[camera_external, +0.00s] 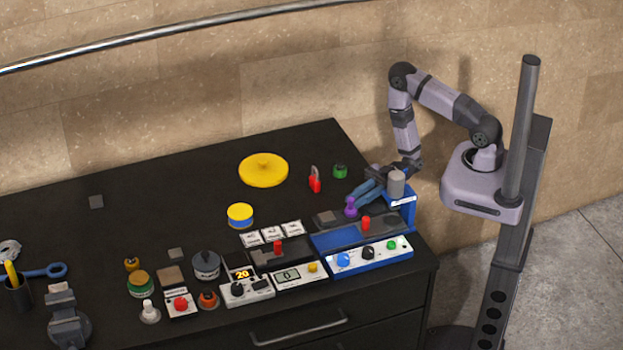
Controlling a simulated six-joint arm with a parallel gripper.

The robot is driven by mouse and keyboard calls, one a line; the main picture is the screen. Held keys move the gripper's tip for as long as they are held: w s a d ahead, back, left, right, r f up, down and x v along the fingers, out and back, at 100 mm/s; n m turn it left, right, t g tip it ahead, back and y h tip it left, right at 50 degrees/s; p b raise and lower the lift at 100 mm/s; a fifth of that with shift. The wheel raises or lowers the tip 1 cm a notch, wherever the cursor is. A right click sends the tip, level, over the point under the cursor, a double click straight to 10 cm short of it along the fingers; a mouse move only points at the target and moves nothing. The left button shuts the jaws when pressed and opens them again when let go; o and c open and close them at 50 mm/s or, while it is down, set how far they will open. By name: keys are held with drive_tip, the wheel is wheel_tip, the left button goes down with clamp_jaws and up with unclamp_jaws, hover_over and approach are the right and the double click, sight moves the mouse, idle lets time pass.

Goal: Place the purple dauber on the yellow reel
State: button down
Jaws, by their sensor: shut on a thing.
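The purple dauber (350,207) is a small upright purple piece with a rounded top, at the back edge of the blue press on the right of the table. My gripper (356,195), with blue fingers, reaches down from the right and is shut on the dauber. Whether the dauber's foot touches the surface below is too small to tell. A wide, flat yellow disc with a small raised hub, which looks like the yellow reel (263,169), lies at the back of the table, left of my gripper. Its top is bare.
A red-handled item (315,180) and a green knob-like piece (340,171) stand between gripper and disc. A yellow-and-blue round container (240,215) sits in front of the disc. The blue press (357,257) and several control boxes line the front. The table's back left is mostly clear.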

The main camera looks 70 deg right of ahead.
drive_tip(key=shift+f, duration=0.1)
drive_tip(key=shift+f, duration=0.15)
drive_tip(key=c, duration=1.6)
unclamp_jaws()
drive_tip(key=shift+c, duration=0.2)
drive_tip(key=b+v, duration=0.2)
drive_tip(key=v, duration=0.1)
drive_tip(key=f+b+v, duration=0.1)
drive_tip(key=v, duration=0.1)
drive_tip(key=shift+w+d+b, duration=0.15)
drive_tip(key=shift+d+b, duration=0.2)
drive_tip(key=shift+b, duration=0.05)
drive_tip(key=shift+o, duration=0.5)
drive_tip(key=shift+v, duration=0.95)
